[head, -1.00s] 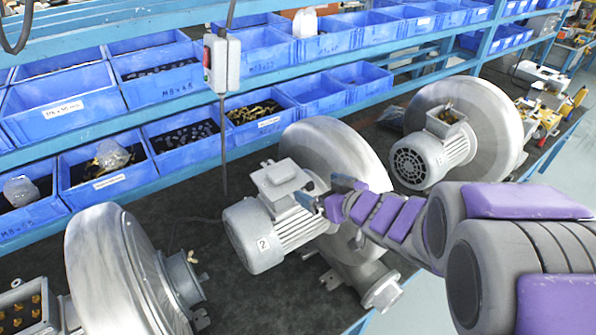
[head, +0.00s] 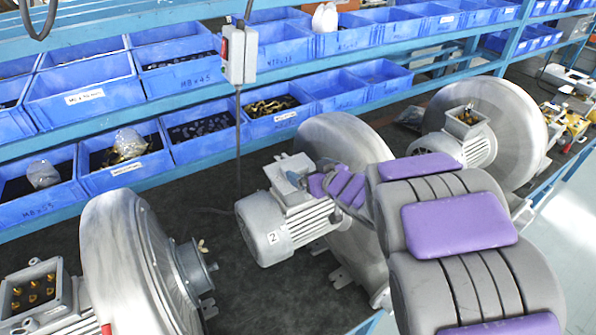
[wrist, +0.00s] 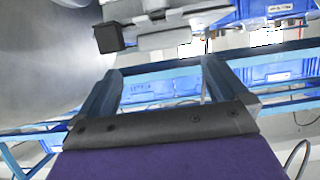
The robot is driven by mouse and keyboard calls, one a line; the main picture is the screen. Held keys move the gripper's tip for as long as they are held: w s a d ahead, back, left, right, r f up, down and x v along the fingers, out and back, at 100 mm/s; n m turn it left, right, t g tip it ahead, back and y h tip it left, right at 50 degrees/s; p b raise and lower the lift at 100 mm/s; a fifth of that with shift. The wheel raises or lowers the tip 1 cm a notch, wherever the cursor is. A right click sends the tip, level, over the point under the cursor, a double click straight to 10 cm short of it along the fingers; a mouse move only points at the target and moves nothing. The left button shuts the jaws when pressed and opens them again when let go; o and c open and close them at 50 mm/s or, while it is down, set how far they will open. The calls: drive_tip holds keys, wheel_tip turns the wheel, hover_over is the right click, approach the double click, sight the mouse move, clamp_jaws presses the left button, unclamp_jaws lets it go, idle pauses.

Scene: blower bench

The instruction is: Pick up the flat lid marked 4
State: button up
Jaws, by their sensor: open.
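A grey terminal box with a flat grey top (head: 281,183) sits on the motor marked 2 (head: 265,230) in the head view. I cannot read a 4 on any lid, so I cannot tell whether this top is the lid. My gripper (head: 297,181) is at the right side of this top, partly hidden by my own arm. In the wrist view my gripper (wrist: 160,72) is open, with nothing between its blue-grey fingers. A grey part with a black block (wrist: 116,38) shows just beyond the fingertips.
A large round blower housing (head: 345,150) stands right behind the motor. Another blower (head: 125,265) is at the front left, with an open box of brass terminals (head: 32,290). A hanging switch box (head: 238,55) and its cable are close behind. Blue bins (head: 85,95) line the shelves.

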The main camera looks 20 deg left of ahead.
sight(292, 167)
drive_tip(key=a+f, duration=0.1)
drive_tip(key=w+a+f, duration=0.1)
drive_tip(key=a, duration=0.1)
drive_tip(key=w+a+f, duration=0.1)
drive_tip(key=a, duration=0.1)
drive_tip(key=shift+w+a, duration=0.45)
drive_tip(key=shift+a, duration=0.05)
drive_tip(key=shift+d+r, duration=0.2)
drive_tip(key=shift+d, duration=0.85)
drive_tip(key=shift+c, duration=0.8)
drive_tip(key=shift+s+a, duration=0.1)
drive_tip(key=shift+a, duration=0.05)
drive_tip(key=c, duration=0.3)
drive_tip(key=shift+a, duration=0.35)
drive_tip(key=c, duration=0.3)
drive_tip(key=shift+f, duration=0.1)
drive_tip(key=shift+c, duration=1.4)
